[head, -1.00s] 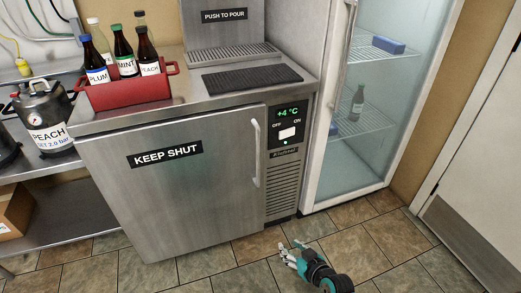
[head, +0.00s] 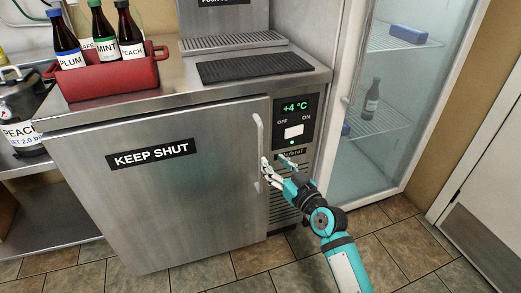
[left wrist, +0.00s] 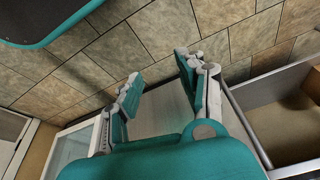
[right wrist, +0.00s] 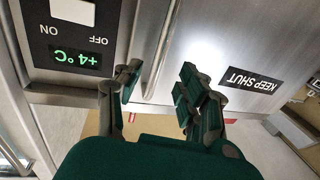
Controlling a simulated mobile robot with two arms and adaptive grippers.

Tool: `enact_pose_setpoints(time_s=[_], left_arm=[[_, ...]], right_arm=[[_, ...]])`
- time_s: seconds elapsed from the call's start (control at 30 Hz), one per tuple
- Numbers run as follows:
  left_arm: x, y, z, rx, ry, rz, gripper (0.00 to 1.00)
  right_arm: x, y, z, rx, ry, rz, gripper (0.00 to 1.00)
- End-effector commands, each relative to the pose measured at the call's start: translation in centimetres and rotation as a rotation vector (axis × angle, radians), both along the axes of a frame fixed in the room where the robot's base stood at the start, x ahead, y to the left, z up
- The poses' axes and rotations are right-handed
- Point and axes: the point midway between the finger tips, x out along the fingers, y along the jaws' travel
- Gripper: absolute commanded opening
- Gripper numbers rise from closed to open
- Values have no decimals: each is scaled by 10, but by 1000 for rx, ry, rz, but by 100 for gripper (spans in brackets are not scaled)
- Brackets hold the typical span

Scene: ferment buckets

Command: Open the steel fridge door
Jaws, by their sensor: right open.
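The steel fridge door (head: 150,205) is shut, with a black "KEEP SHUT" label (head: 151,154). Its upright handle (head: 258,148) runs along the door's right edge. My right gripper (head: 274,164) is open beside the lower half of the handle. In the right wrist view the handle (right wrist: 160,52) shows between the two spread fingers of my right gripper (right wrist: 158,84); I cannot tell whether they touch it. My left gripper (left wrist: 160,82) is open and empty in the left wrist view, and out of the head view.
A control panel (head: 295,122) reading +4 °C sits right of the handle. A red crate of bottles (head: 110,79) and a black drip mat (head: 254,67) are on top. A glass-door cabinet (head: 385,120) stands at right. The tiled floor in front is clear.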

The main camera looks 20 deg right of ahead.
Motion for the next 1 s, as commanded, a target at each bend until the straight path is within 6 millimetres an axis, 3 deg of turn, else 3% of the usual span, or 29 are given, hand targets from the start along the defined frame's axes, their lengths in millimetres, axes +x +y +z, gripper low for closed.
enact_pose_setpoints(time_s=[0.2,0.4,0.83,1.0], left_arm=[[7,-2,-6,-7,-32,-3,40],[27,-8,-2,-26,-126,-10,40],[37,-11,2,-35,-172,-14,40],[37,-11,2,-35,-171,-14,40]], right_arm=[[46,11,-1,2,-1,-1,40],[73,17,-1,0,-1,-1,40],[82,19,-1,-1,1,-1,40],[81,19,-1,-1,1,-1,18]])
